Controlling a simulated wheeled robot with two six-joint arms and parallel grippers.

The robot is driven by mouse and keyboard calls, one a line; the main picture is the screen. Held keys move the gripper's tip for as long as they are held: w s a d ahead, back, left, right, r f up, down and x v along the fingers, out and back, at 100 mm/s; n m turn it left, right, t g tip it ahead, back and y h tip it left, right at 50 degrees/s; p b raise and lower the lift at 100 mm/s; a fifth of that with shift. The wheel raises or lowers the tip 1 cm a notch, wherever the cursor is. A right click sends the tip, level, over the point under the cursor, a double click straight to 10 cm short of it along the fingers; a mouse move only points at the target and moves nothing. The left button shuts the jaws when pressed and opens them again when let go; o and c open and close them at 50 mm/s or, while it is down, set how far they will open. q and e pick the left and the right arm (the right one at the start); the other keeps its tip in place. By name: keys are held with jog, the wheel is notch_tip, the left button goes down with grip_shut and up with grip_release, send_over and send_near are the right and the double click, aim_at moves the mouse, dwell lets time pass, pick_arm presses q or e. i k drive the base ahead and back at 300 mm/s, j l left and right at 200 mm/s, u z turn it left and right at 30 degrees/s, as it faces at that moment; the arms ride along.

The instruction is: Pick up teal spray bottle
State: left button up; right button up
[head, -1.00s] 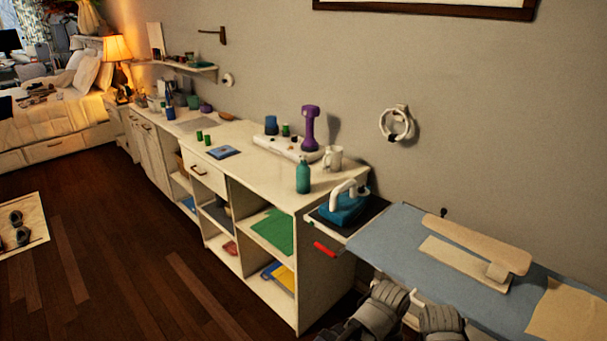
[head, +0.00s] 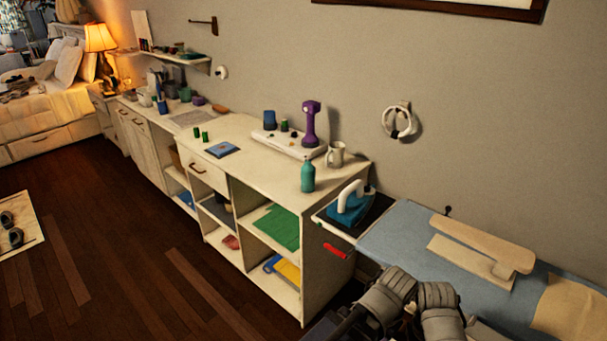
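The teal spray bottle (head: 308,177) stands upright near the front right corner of the white cabinet top. My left gripper (head: 393,297) and my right gripper (head: 439,308) seem to be the two grey shapes side by side at the bottom, in front of the ironing board. Both are apart from the bottle, lower and to its right. Their fingertips do not show clearly, so I cannot tell whether they are open or shut.
A white mug (head: 336,155) and a purple dumbbell-like object (head: 310,124) stand behind the bottle. A teal iron (head: 350,207) rests to its right, near the blue ironing board (head: 410,237). A blue booklet (head: 222,150) lies left. Bare cabinet top (head: 262,165) lies left of the bottle.

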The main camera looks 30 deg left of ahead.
aim_at(307, 171)
jog(key=j+z, duration=0.1)
jog(key=j, duration=0.5)
jog(key=j+z, duration=0.15)
jog(key=j, duration=0.45)
jog(key=k+j+z, duration=0.1)
jog(key=j, duration=0.45)
jog(key=k+j+z, duration=0.1)
jog(key=j, duration=0.5)
